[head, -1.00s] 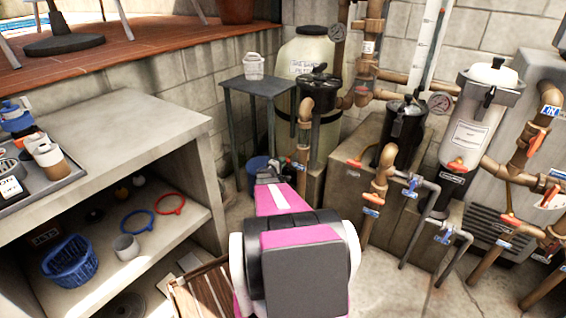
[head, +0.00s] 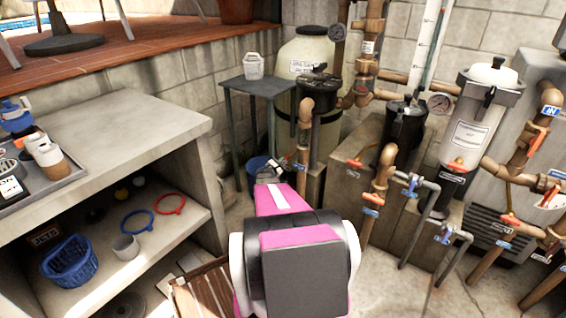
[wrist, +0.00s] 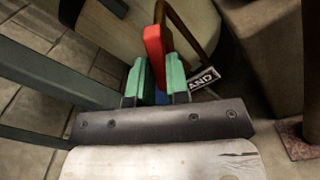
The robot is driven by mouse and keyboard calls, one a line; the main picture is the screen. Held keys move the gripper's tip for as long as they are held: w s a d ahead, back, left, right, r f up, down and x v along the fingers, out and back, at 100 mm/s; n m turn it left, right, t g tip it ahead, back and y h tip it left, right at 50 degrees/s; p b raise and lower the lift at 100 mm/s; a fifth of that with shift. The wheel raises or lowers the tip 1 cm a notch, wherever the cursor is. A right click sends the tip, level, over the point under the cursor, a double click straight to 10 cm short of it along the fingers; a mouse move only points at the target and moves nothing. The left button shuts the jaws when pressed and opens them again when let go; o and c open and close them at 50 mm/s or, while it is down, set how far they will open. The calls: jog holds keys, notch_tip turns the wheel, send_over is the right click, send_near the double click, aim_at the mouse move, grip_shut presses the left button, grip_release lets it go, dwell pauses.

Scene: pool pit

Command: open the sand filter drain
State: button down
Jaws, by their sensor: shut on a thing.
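The sand filter (head: 305,55) is a cream tank with a white label and a dark base band, standing at the back behind a small grey table. In the wrist view, a red lever handle (wrist: 154,48) stands up between the two green fingers of my gripper (wrist: 157,68), which are shut on it. A dark tag reading "AND" (wrist: 203,78), its first part hidden, is just right of the fingers. In the head view my pink and black arm reaches toward the foot of the tank and hides most of the drain valve.
The small grey table (head: 262,86) with a white basket stands left of the tank, its legs close to my gripper. A blue bucket (head: 256,163) is beneath it. Brown pipes with red and blue valve handles fill the right. A concrete shelf (head: 120,130) stands left.

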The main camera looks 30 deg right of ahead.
jog(key=n, duration=0.7)
jog(key=c, duration=1)
grip_release()
jog(key=v, duration=0.7)
